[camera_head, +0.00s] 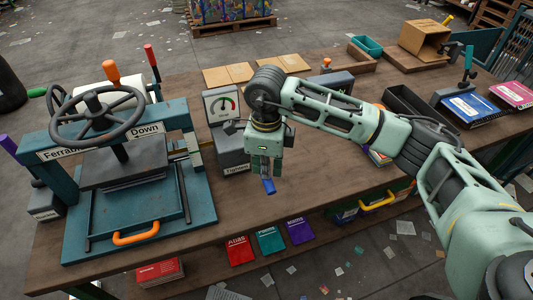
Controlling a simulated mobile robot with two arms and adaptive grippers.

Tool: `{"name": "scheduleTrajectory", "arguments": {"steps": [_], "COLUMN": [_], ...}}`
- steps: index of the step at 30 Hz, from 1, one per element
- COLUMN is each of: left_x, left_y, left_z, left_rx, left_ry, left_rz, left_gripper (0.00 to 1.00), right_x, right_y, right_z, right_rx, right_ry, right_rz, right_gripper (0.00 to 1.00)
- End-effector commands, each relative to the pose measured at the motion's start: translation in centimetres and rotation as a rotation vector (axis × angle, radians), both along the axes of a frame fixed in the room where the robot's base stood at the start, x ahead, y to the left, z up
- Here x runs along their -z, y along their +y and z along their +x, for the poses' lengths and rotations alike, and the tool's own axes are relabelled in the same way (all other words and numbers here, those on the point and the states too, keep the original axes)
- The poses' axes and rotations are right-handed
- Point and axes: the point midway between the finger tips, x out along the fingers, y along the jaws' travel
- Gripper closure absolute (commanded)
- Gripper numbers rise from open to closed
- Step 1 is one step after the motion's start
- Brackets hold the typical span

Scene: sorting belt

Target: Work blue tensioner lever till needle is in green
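The tensioner (233,158) is a grey box with a label, standing on the bench left of centre. A gauge (221,103) with a white face and a red and green arc stands behind it; its needle is too small to read surely. My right gripper (265,172) points down just right of the tensioner. Its fingers are close together, with the blue lever (268,187) end showing below the fingertips. The rest of the lever is hidden by the gripper. My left gripper is out of view.
A teal press (125,185) with a handwheel and orange handle fills the bench's left. Red, teal and purple booklets (270,240) show below the front edge. A dark tray (410,105) and blue book (468,106) lie to the right. Bare bench lies in front of the gripper.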

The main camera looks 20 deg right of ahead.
Motion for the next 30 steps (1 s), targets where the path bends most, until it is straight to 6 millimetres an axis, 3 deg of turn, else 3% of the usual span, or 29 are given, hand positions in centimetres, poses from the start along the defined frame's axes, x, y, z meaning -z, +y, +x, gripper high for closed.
{"name": "scheduleTrajectory", "arguments": {"steps": [30], "left_x": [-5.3], "left_y": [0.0], "left_z": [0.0], "left_rx": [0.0], "left_ry": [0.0], "left_rz": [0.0], "left_gripper": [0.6], "right_x": [-10.1], "right_y": [0.0], "right_z": [0.0], "right_rx": [0.0], "right_ry": [-0.001], "right_rz": [0.0], "right_gripper": [1.0]}}
